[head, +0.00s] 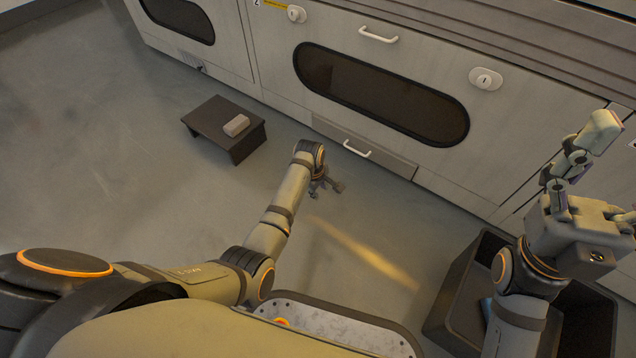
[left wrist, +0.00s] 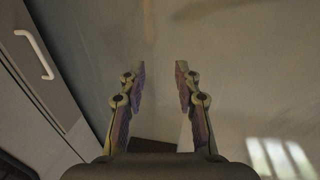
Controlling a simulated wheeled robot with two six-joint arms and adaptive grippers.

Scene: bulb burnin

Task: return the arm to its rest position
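My left arm reaches forward across the middle of the head view, with its left gripper (head: 326,186) pointing down over bare floor in front of the cabinets. In the left wrist view the two fingers of the left gripper (left wrist: 161,72) stand apart with nothing between them, so it is open and empty. My right gripper (head: 608,178) is raised at the right edge of the head view, above a dark bin. Its fingers are spread wide and it holds nothing that I can see; part of one finger is cut off by the frame edge.
A low dark stand (head: 207,122) with a small grey block (head: 236,125) on it is left of my left gripper. Cabinets with a lower drawer handle (head: 357,150) line the back. The dark bin (head: 462,290) is at lower right, with something bluish inside. The left floor is clear.

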